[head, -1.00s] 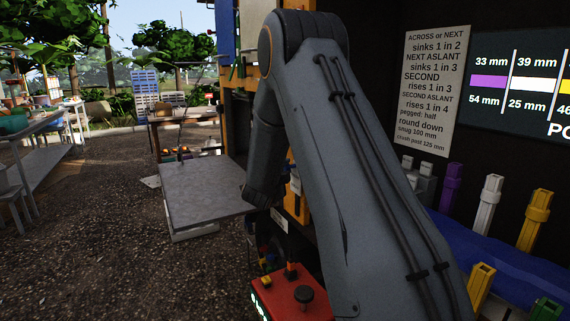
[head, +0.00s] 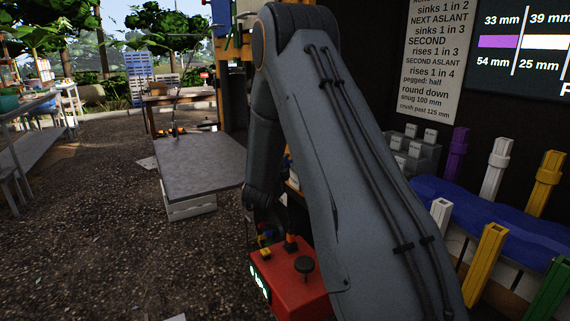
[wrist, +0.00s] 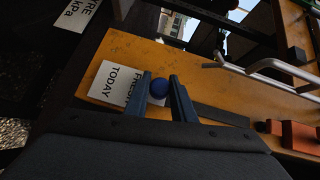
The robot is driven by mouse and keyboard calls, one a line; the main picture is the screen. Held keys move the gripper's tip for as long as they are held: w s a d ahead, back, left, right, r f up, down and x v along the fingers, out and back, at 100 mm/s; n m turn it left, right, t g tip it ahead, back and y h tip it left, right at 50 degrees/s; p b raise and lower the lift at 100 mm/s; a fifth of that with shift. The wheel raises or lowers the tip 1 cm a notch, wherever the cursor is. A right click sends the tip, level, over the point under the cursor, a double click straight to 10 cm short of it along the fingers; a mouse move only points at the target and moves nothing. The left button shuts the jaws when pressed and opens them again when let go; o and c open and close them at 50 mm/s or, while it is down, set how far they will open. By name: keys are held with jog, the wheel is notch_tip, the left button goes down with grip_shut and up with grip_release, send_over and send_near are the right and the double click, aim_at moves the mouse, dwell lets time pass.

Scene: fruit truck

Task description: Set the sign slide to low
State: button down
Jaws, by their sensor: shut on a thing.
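In the wrist view a round blue knob (wrist: 159,88) sits between the tips of my gripper (wrist: 160,80), which is shut on it. The knob is in front of an orange-yellow board (wrist: 125,55). A white sign reading FRESH TODAY (wrist: 116,82) is on the board, partly hidden by the fingers and knob. A dark straight strip (wrist: 222,116) runs along the board to the right of the fingers. In the head view my arm hides the board, and I cannot make out the knob there.
A bent metal handle or rail (wrist: 265,68) and red-orange blocks (wrist: 300,137) are right of my gripper in the wrist view. In the head view a red box with a black knob (head: 295,278) is below my arm. A grey-topped table (head: 195,165) stands left, with open gravel around it.

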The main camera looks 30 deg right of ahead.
jog(key=c, duration=1.5)
grip_release()
jog(key=shift+f, duration=0.25)
jog(key=shift+v, duration=3.95)
jog(key=shift+w, duration=0.1)
